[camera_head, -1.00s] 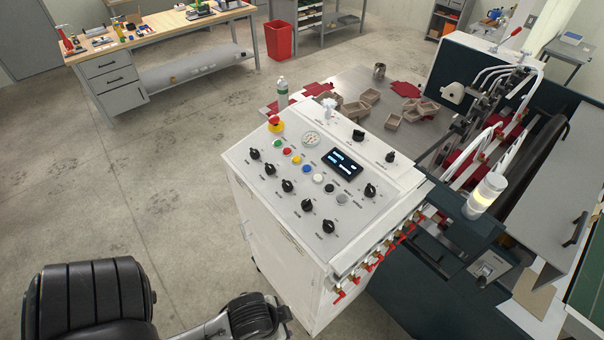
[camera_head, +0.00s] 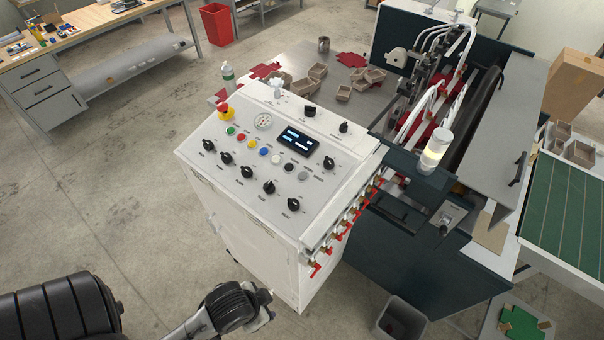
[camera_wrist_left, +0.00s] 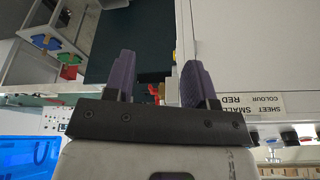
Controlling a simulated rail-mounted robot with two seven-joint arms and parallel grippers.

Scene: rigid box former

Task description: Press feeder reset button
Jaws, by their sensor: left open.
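The white machine's control panel (camera_head: 240,175) carries a row of round buttons: green (camera_head: 231,130), red (camera_head: 240,137), yellow (camera_head: 251,144), blue (camera_head: 263,151), white (camera_head: 276,159), dark (camera_head: 289,166) and grey (camera_head: 302,175). Their labels are too small to read, so I cannot tell which is the feeder reset button. My left gripper (camera_head: 264,306) is low in front of the white cabinet, below the panel and apart from the buttons. In the left wrist view its two purple fingers (camera_wrist_left: 158,82) are spread with nothing between them. My right gripper is out of view.
A red emergency stop (camera_head: 226,111) on a yellow base, a gauge (camera_head: 263,121), a display (camera_head: 298,141) and several black knobs share the panel. Red-handled valves (camera_head: 345,225) line the cabinet's right side. A grey bin (camera_head: 400,318) stands below. The floor at left is clear.

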